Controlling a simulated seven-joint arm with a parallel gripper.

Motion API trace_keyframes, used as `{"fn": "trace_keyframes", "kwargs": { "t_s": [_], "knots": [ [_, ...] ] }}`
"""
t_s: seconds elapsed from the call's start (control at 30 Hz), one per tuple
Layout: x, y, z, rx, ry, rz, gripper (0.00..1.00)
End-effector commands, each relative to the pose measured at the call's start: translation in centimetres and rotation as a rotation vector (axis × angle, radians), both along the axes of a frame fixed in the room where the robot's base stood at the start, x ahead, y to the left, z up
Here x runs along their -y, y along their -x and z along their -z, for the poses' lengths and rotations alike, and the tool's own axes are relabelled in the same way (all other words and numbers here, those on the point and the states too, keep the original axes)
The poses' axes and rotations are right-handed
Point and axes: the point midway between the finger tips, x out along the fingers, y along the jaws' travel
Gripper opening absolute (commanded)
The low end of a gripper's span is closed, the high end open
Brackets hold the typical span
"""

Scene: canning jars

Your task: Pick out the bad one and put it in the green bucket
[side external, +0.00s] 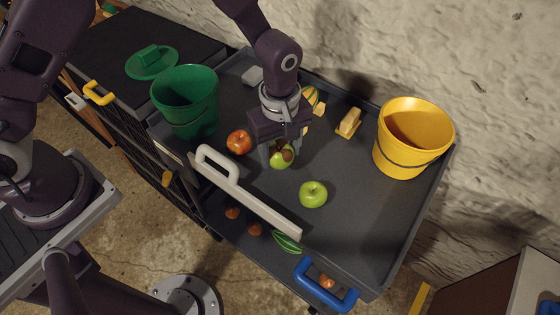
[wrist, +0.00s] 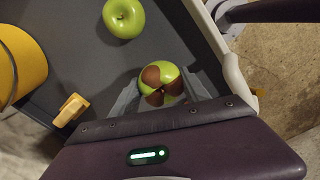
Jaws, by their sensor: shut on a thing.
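A green apple with brown rotten patches (side external: 280,159) is between the fingers of my gripper (side external: 279,150), which is shut on it. The wrist view also shows this spotted apple (wrist: 161,83) between the two grey fingers of my gripper (wrist: 163,92). I cannot tell whether it is touching the cart top. A clean green apple (side external: 313,194) sits on the dark cart top to the right, and a red apple (side external: 239,142) sits to the left. The green bucket (side external: 187,112) stands open at the left end of the cart top.
A yellow bucket (side external: 410,140) stands at the right end. A yellow block (side external: 348,122) lies near the back edge. A pale rail (side external: 250,193) runs along the front, and a green lid (side external: 152,62) lies on the dark surface behind the green bucket.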

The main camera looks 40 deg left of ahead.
Motion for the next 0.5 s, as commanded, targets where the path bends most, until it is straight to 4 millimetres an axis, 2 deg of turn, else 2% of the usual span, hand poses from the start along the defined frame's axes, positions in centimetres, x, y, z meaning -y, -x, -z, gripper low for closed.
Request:
{"fn": "trace_keyframes", "kwargs": {
  "t_s": [0.03,0.1,0.27,0.37,0.5],
  "knots": [
    [0.0,-0.1,-1.4,0.005,0.001,0.001,0.38],
    [0.0,-0.1,-2.9,0.004,0.002,-0.001,0.38],
    [-0.6,-0.1,-5.3,0.002,0.000,-0.002,0.38],
    [-2.1,0.0,-6.6,0.002,0.001,-0.005,0.38],
    [-5.1,0.0,-8.7,0.002,0.001,-0.006,0.38]
  ]
}}
